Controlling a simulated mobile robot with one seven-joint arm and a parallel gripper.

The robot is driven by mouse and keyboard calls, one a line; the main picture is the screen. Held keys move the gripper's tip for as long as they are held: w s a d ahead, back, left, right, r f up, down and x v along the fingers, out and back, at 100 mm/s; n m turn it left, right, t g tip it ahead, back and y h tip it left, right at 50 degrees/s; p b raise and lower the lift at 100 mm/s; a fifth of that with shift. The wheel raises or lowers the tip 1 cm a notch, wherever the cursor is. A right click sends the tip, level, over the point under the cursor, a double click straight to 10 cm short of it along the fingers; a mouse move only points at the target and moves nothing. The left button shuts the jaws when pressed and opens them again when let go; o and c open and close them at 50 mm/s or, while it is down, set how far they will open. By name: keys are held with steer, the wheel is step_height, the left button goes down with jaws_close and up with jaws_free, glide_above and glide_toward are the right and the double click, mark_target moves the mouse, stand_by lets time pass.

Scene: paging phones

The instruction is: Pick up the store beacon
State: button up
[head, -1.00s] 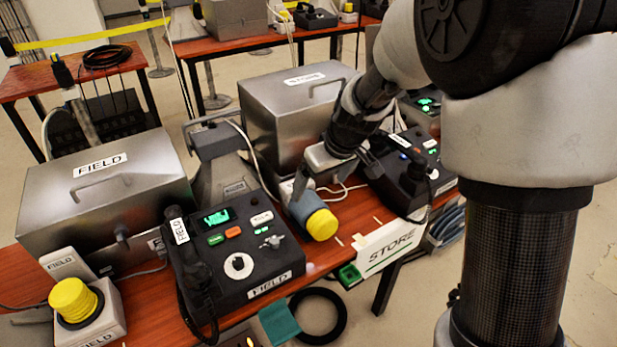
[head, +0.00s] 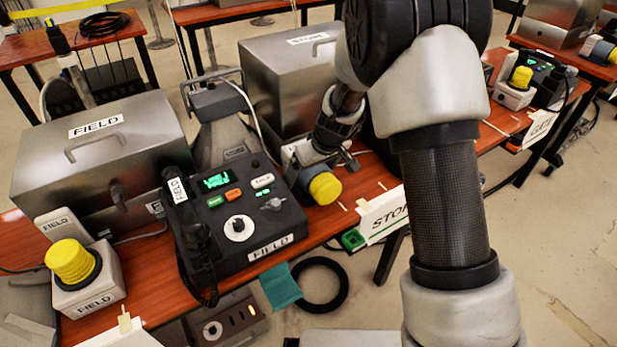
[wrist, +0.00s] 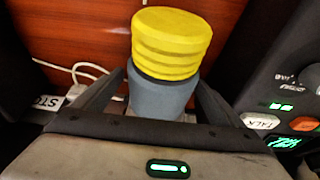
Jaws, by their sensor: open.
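The store beacon (head: 325,188) has a ribbed yellow cap and a blue-grey body. It lies tipped on the red-brown table between the FIELD phone and the STORE sign, cap towards the front edge. My gripper (head: 318,168) is down at its body end. In the wrist view the beacon (wrist: 170,50) stands between the two dark fingers of my gripper (wrist: 160,92), one on each side of the grey body. The jaws are open, with the cap beyond the fingertips. I cannot tell whether a finger touches the body.
The black FIELD phone (head: 240,215) is close on the left, the STORE case (head: 290,65) behind. The STORE sign (head: 383,215) hangs at the front edge. Another yellow beacon (head: 70,262) is at the left. A cable (wrist: 90,70) lies beside my gripper. My arm hides the STORE phone's place.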

steer(key=shift+x, duration=0.95)
steer(key=shift+c, duration=0.3)
steer(key=c, duration=1.8)
steer(key=shift+w+r, duration=0.1)
steer(key=shift+r, duration=0.15)
steer(key=shift+c, duration=0.5)
